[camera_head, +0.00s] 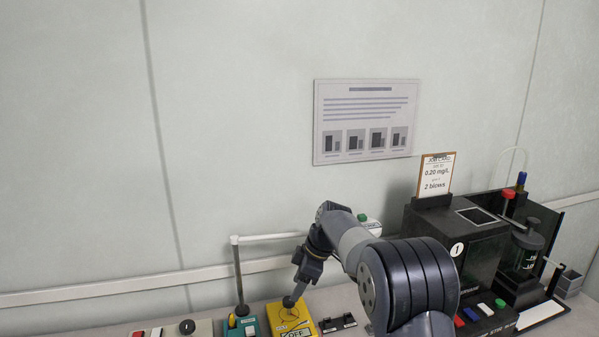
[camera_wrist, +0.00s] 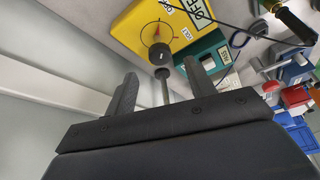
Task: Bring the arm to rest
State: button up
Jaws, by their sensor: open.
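My gripper (camera_head: 300,284) points down over the yellow tester (camera_head: 291,320) on the bench in the head view. In the wrist view my gripper (camera_wrist: 160,85) is open, its two dark fingers apart. A thin dark rod with a round black end (camera_wrist: 160,54) shows between and beyond the fingers, near the dial of the yellow tester (camera_wrist: 150,20). I cannot tell whether the fingers touch it. The tester carries an OFF label. Much of the bench behind my arm is hidden.
A teal device (camera_head: 242,327) stands left of the yellow tester, with a grey post and white bar (camera_head: 268,237) close by. A black machine (camera_head: 455,248) with a job card (camera_head: 436,174) on top stands at right. A pale wall (camera_head: 230,120) is behind.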

aim_at(288, 300)
jog(key=v, duration=0.6)
jog(key=x, duration=1.1)
jog(key=shift+f, duration=0.1)
jog(key=shift+m, duration=0.4)
jog(key=shift+s+d+r+m+t, duration=0.1)
jog(key=shift+s+r+m+t, duration=0.15)
jog(key=shift+m+t, duration=0.4)
jog(key=m+t+h+p, duration=0.1)
jog(key=m, duration=0.2)
jog(key=m+p, duration=0.1)
jog(key=m, duration=0.3)
jog(key=shift+s+a+r+t+h, duration=0.1)
jog(key=shift+s+a+t+h, duration=0.1)
jog(key=shift+t+h, duration=0.2)
jog(key=shift+a+m+t+h+p, duration=0.1)
jog(key=shift+m+t+h+p, duration=0.2)
jog(key=shift+m, duration=0.8)
jog(key=shift+a+m+t+h+p, duration=0.15)
jog(key=shift+m+h+p, duration=0.2)
jog(key=shift+m, duration=0.7)
jog(key=shift+a+m+h+b, duration=0.15)
jog(key=shift+m+h, duration=0.4)
jog(key=shift+m, duration=0.65)
jog(key=shift+d+m+h+b, duration=0.15)
jog(key=shift+m+h, duration=0.35)
jog(key=shift+m, duration=0.7)
jog(key=shift+v, duration=0.85)
